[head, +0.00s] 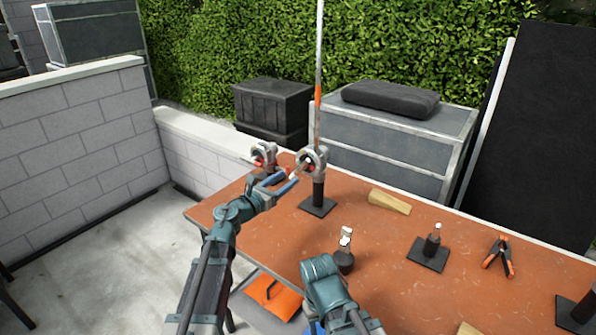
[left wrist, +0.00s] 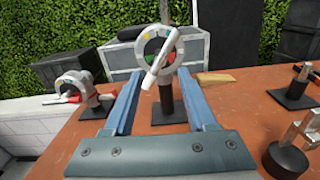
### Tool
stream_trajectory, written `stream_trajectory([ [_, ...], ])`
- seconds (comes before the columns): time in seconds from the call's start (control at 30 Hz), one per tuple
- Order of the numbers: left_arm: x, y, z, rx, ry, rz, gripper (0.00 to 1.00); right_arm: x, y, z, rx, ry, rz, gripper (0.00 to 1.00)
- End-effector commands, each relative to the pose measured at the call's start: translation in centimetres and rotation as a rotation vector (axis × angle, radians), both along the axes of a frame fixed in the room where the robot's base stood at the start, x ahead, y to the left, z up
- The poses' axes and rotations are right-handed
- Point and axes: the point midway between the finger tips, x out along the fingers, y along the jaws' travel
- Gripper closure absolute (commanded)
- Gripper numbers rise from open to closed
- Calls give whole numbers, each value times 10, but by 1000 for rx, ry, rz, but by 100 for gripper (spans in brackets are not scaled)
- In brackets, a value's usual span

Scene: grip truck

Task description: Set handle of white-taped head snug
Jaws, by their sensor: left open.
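A grip head with a pale ring (head: 312,160) stands on a black post with a square base, near the table's back edge. In the left wrist view, this ring (left wrist: 178,38) has coloured marks, and a white handle (left wrist: 160,62) slants across its front. I cannot make out tape on it. My left gripper (head: 289,179) is open and empty, close in front of this head. In the left wrist view, its two blue fingers (left wrist: 154,98) spread to either side of the post, below the handle. My right gripper is not clearly seen; only part of its arm shows.
A second head with a red handle (head: 264,156) stands left of the first. A wooden wedge (head: 389,201), a black stand with a pin (head: 430,248), a clamp (head: 498,257) and a small dark-based fitting (head: 344,258) sit on the orange table (head: 390,290).

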Motion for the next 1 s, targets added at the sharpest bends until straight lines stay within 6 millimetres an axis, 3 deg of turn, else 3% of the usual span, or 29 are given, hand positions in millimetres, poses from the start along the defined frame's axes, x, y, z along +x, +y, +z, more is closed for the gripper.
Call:
stream_trajectory([
  [0.1,23,-15,0,0,0,-1,43,0,0,0,0,0,0,46],
  [0.3,45,-32,0,-1,1,0,43,0,0,0,0,0,0,46],
  [0.83,56,-41,0,-1,1,1,43,0,0,0,0,0,0,46],
  [1.0,56,-41,0,-1,1,1,72,0,0,0,0,0,0,46],
])
